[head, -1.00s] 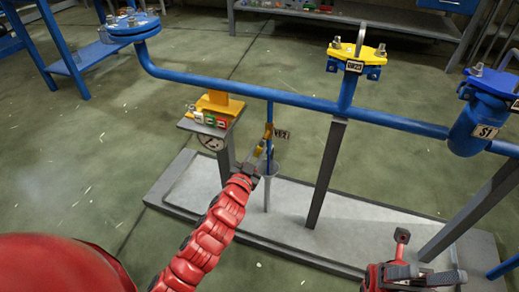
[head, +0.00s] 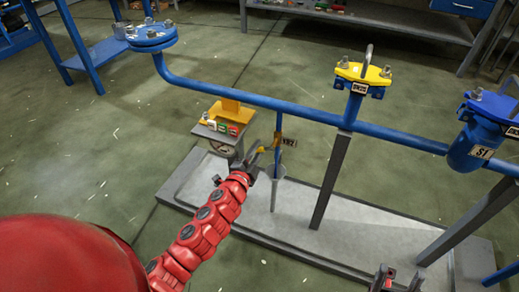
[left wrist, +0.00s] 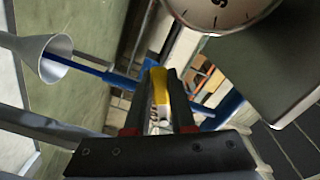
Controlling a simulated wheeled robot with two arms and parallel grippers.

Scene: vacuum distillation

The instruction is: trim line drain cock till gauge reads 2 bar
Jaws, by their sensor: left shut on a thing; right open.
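The drain cock's yellow handle (head: 277,141) is on the thin blue drop pipe (head: 279,118), beside a small tag (head: 289,142). My left gripper (head: 260,161) is shut on this handle. In the left wrist view the yellow handle (left wrist: 160,86) lies between the fingers (left wrist: 158,100). The gauge (head: 220,149) sits under a small grey shelf, partly hidden. Only the lower part of its white dial (left wrist: 217,10) shows in the left wrist view, and its reading cannot be told. My right gripper (head: 384,277) is open at the bottom edge, partly cut off.
A grey funnel (head: 277,180) stands below the cock and also shows in the left wrist view (left wrist: 56,60). The blue main pipe (head: 225,90) runs above, with a yellow-flanged valve (head: 362,74) and a blue vessel (head: 470,150) at right. Grey posts rise from the base slab (head: 330,245).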

